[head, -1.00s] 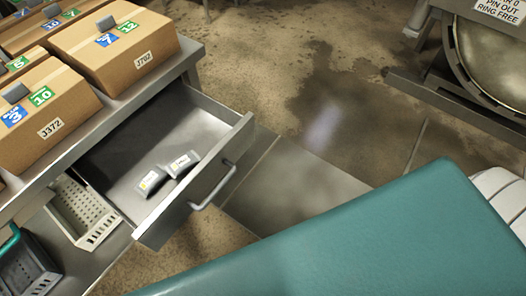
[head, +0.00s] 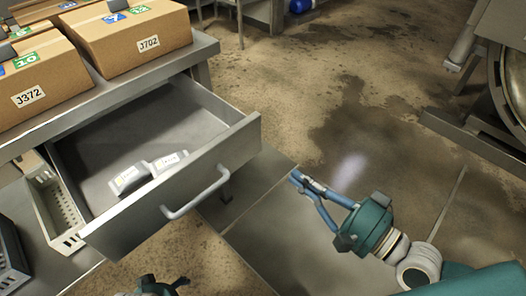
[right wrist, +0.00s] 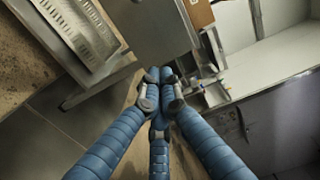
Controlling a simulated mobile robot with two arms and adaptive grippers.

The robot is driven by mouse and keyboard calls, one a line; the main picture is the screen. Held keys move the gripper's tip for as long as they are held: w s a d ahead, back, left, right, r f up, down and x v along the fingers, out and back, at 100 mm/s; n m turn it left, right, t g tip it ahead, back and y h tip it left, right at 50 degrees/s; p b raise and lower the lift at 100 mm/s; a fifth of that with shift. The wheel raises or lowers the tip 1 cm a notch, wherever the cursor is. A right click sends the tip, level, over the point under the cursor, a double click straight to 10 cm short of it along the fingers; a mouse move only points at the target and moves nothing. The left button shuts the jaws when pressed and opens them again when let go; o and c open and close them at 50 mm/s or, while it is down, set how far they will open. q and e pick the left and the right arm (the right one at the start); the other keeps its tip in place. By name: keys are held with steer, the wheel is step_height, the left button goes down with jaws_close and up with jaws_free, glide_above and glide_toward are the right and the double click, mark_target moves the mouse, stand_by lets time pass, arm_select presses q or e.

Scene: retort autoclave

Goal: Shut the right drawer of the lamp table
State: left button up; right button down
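The lamp table's metal drawer (head: 195,170) stands pulled out in the head view, with a bar handle (head: 196,193) on its front. Two small grey packs (head: 148,172) lie inside. My right gripper (head: 297,178) is to the right of the drawer front, apart from it. Its blue fingers come together at the tips, with nothing seen between them; the fingers also show in the right wrist view (right wrist: 160,80). Part of my left gripper (head: 158,286) shows at the bottom edge below the drawer; its fingers are out of view.
Labelled cardboard boxes (head: 130,40) stand on the metal tabletop (head: 120,95). A perforated light basket (head: 55,210) and a dark crate (head: 8,262) sit below, left of the drawer. A round metal vessel (head: 515,80) stands at right. Wet floor (head: 345,130) beyond the drawer is clear.

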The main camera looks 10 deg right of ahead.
mark_target(251, 144)
steer(key=p+x, duration=0.1)
steer(key=x, duration=1)
steer(key=shift+r, duration=0.1)
arm_select(q)
steer(key=shift+s+f, duration=0.1)
steer(key=shift+f, duration=1.4)
arm_select(e)
steer(key=shift+w+a, duration=0.35)
steer(key=shift+w, duration=0.15)
